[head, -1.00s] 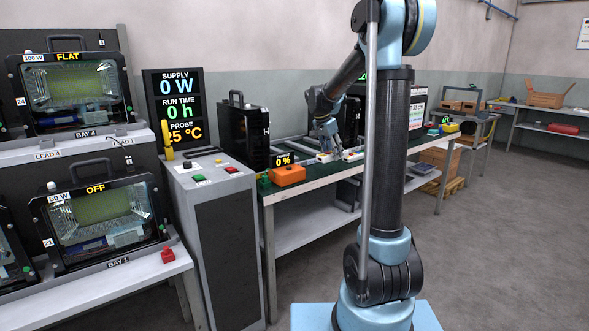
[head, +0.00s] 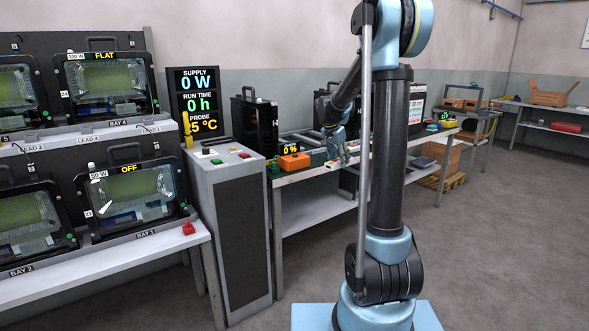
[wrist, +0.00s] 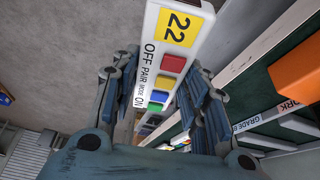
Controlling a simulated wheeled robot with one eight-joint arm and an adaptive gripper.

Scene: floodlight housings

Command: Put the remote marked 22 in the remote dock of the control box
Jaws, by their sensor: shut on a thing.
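In the wrist view, a white remote (wrist: 151,60) shows a yellow label with 22, a column of red, yellow, blue and green buttons, and the words OFF, PAIR, MODE and ON. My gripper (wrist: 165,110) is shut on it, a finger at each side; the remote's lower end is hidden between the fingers. In the head view my gripper (head: 342,160) is by the front edge of the green-topped bench; the remote is too small there to tell apart. The grey control box (head: 244,230) stands left of the bench with buttons on its sloped top. I cannot make out its remote dock.
An orange box (head: 294,161) sits on the bench (head: 312,173), close to the control box. A supply display (head: 198,100) stands behind the control box. Racks of floodlights (head: 128,195) fill the left. The floor (head: 480,250) on the right is clear.

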